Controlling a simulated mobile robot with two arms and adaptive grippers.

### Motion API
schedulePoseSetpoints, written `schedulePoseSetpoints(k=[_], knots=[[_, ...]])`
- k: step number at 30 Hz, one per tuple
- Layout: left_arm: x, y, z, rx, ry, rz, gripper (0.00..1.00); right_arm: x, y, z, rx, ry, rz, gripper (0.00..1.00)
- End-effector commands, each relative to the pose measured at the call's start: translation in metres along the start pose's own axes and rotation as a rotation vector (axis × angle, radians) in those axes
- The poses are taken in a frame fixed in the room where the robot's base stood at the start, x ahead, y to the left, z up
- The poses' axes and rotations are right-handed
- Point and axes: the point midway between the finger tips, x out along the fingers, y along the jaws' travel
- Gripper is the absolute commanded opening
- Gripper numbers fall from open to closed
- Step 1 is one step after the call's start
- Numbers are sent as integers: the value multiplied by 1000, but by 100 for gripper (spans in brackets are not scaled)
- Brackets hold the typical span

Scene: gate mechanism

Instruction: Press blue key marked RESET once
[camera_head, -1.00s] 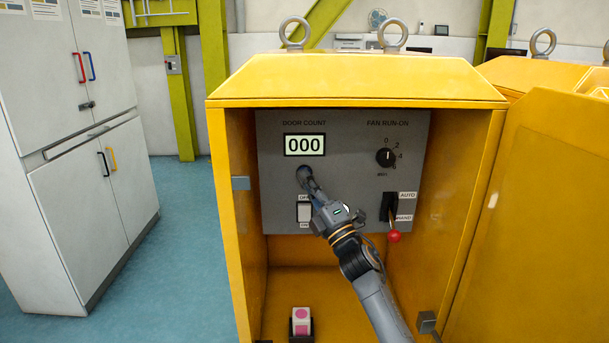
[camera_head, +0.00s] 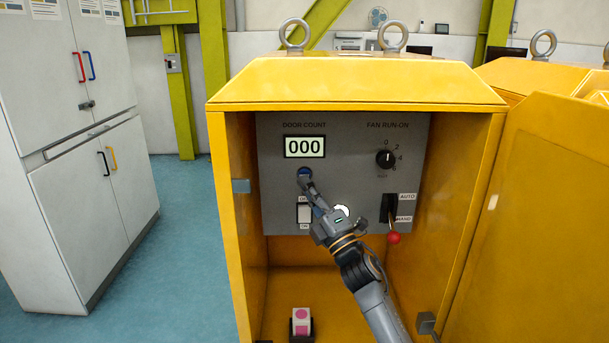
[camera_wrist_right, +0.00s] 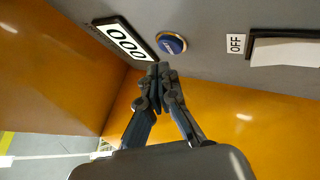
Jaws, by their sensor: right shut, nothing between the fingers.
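The blue key (camera_head: 304,173) is a round button on the grey panel (camera_head: 345,170), just below the door count display (camera_head: 305,146), which reads 000. It shows in full in the right wrist view (camera_wrist_right: 172,43), with a pale ring and lettering too small to read. My right gripper (camera_head: 306,183) is shut and empty, its tips just below the key in the head view. In the right wrist view the closed tips (camera_wrist_right: 158,70) are a little short of the key, with a visible gap between them. My left gripper is not in view.
A white rocker switch (camera_head: 304,213) sits just below the key. A fan run-on knob (camera_head: 385,158) and an AUTO/HAND lever with a red ball (camera_head: 393,237) are on the right. Yellow cabinet walls (camera_head: 240,220) enclose the panel. A pink-marked block (camera_head: 300,322) stands on the floor inside.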

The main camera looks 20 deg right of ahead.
Motion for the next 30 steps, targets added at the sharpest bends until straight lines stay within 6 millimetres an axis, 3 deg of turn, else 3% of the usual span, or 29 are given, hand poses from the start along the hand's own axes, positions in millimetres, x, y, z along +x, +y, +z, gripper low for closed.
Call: schedulePoseSetpoints(k=[13,30], knots=[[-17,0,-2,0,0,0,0,-28,22,-21,0,-1,-1,0],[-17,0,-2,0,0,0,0,-30,22,-22,0,0,0,0]])
